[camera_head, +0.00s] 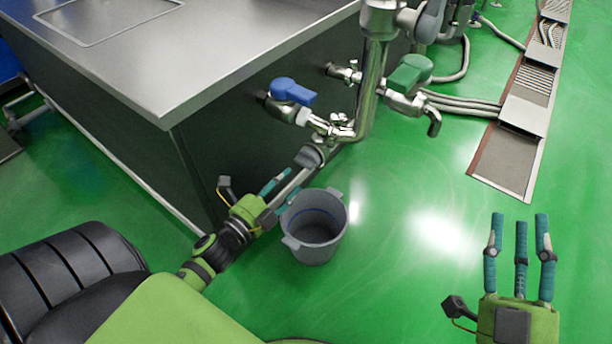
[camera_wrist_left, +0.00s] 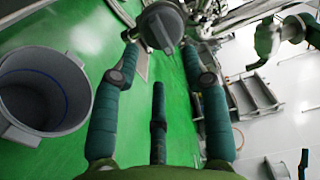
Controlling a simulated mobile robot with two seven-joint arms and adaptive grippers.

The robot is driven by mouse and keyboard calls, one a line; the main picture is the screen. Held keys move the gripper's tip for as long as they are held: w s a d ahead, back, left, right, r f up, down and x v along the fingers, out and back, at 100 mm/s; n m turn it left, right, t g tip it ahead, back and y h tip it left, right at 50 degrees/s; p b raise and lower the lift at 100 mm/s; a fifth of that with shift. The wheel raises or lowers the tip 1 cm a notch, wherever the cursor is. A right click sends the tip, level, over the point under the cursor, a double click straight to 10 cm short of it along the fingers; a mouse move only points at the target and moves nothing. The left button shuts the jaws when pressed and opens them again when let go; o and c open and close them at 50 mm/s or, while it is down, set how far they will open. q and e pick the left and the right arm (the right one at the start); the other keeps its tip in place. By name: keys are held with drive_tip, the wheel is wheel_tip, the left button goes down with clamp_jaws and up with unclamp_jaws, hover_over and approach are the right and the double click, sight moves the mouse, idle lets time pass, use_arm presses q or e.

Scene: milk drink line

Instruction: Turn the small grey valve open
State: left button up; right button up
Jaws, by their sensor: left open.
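The small grey valve (camera_head: 308,156) sits low on the pipework beside the steel counter in the head view. My left gripper (camera_head: 290,180) reaches up towards it from the lower left, fingers apart. In the left wrist view the grey valve knob (camera_wrist_left: 160,26) shows at the top, between the tips of the left gripper's two outer fingers (camera_wrist_left: 160,48). I cannot tell whether the fingers touch it. My right gripper (camera_head: 520,228) is at the lower right of the head view, with its fingers spread, empty and away from the pipes.
A grey bucket (camera_head: 316,232) stands on the green floor beside my left gripper. A blue valve handle (camera_head: 293,92) and a green valve handle (camera_head: 410,73) are on the pipes above. The steel counter (camera_head: 180,50) bounds the left; a floor drain (camera_head: 520,120) runs at right.

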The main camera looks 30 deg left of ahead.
sight(302, 166)
use_arm(q)
drive_tip(key=shift+w+d+b, duration=0.2)
drive_tip(key=shift+w+b, duration=0.3)
drive_tip(key=shift+w, duration=2.45)
use_arm(e)
drive_tip(key=s+r+n+t+y, duration=0.1)
drive_tip(key=s+r+t+y, duration=0.2)
drive_tip(key=s+r, duration=0.1)
drive_tip(key=shift+a+r+y, duration=0.3)
drive_tip(key=shift+a+r, duration=0.05)
drive_tip(key=shift+r, duration=0.35)
use_arm(q)
clamp_jaws()
